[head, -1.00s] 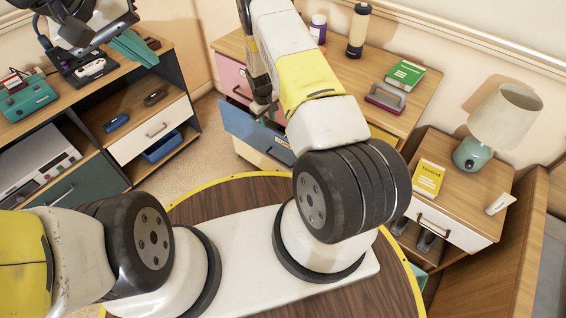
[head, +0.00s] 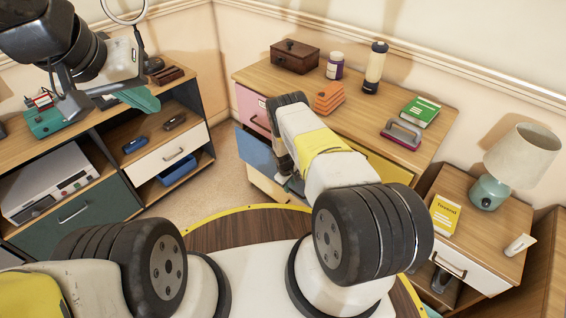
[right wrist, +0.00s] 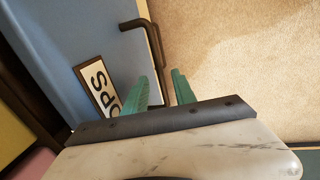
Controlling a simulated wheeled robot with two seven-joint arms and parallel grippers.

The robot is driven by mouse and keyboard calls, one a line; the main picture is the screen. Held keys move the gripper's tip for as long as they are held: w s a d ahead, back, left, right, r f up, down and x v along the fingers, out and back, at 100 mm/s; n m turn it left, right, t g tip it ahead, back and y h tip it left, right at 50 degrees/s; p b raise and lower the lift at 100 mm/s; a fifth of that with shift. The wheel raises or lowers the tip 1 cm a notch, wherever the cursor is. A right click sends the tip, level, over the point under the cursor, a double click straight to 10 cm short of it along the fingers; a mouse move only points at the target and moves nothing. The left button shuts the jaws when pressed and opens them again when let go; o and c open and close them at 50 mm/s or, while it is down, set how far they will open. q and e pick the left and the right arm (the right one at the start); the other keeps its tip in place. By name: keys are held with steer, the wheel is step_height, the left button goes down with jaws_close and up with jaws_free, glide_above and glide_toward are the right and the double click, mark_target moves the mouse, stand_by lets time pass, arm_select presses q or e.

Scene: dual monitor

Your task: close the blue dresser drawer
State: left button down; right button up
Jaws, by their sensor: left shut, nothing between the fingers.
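The blue drawer (head: 256,152) sticks out of the dresser below the pink drawer. My right arm covers its right part in the head view. In the right wrist view its blue front (right wrist: 85,40) shows a white label and a dark handle (right wrist: 150,40). My right gripper (right wrist: 160,84) has two teal fingers standing apart with carpet visible between them. They are close to the handle and the front; I cannot tell whether they touch. In the head view this gripper is mostly hidden behind its arm. My left gripper (head: 140,98) is shut and empty near the shelf unit at left.
The dresser top (head: 350,118) carries a brown box, orange blocks, bottles, a green book and a grey-handled item. A nightstand (head: 465,205) with a lamp stands at right. A shelf unit (head: 95,125) stands at left. Carpet (head: 215,185) lies clear between shelf unit and dresser.

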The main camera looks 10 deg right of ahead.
steer(key=shift+w+d+f, duration=0.1)
steer(key=shift+f, duration=0.6)
jaws_close()
stand_by(1.0)
